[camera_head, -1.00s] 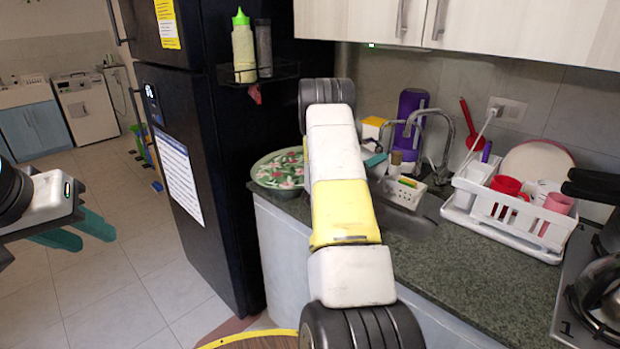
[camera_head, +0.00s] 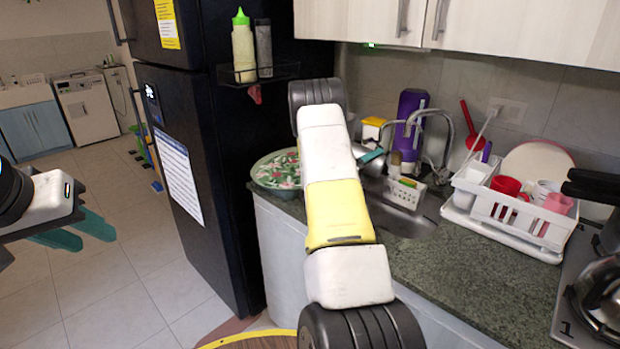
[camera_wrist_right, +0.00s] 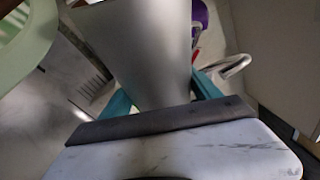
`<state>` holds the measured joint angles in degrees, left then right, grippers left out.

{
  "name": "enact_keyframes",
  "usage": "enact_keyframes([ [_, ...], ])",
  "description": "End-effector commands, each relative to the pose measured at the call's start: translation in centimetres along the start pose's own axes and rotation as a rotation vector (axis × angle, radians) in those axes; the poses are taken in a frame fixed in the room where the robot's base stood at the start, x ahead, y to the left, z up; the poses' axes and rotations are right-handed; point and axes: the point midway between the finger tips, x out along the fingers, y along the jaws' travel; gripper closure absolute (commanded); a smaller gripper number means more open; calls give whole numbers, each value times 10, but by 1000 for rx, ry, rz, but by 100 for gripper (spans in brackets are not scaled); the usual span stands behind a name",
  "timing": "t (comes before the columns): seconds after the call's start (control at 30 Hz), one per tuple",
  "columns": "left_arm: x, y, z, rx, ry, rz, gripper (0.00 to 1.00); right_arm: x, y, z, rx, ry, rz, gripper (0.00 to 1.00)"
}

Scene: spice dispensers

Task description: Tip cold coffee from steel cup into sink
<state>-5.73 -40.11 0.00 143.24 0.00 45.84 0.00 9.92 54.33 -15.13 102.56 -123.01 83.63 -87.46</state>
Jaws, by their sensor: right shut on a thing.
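The steel cup (camera_wrist_right: 150,45) is a plain grey metal cylinder that fills the middle of the right wrist view. My right gripper (camera_wrist_right: 160,95) is shut on it, with a teal finger on each side. In the head view, part of the cup (camera_head: 370,167) shows beside a teal fingertip, right of my right arm, and it looks tilted. Its mouth and any coffee are hidden. The sink (camera_head: 398,218) lies just below and right of the cup, partly covered by my arm. My left gripper (camera_head: 75,232) is open and empty at the far left, over the floor.
A floral tray (camera_head: 276,170) lies on the counter left of my arm. A faucet (camera_head: 446,135), a purple bottle (camera_head: 411,112) and a white sponge basket (camera_head: 404,192) are around the sink. A dish rack (camera_head: 520,212) stands right. The front counter (camera_head: 440,262) is clear.

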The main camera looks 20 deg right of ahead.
Motion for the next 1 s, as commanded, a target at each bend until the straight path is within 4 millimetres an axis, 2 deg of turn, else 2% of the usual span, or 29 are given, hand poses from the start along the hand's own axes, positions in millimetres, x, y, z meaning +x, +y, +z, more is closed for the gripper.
enact_keyframes([
  [1.0,0,0,0,0,0,0,64,-2,-9,11,-90,-26,-38,85],
])
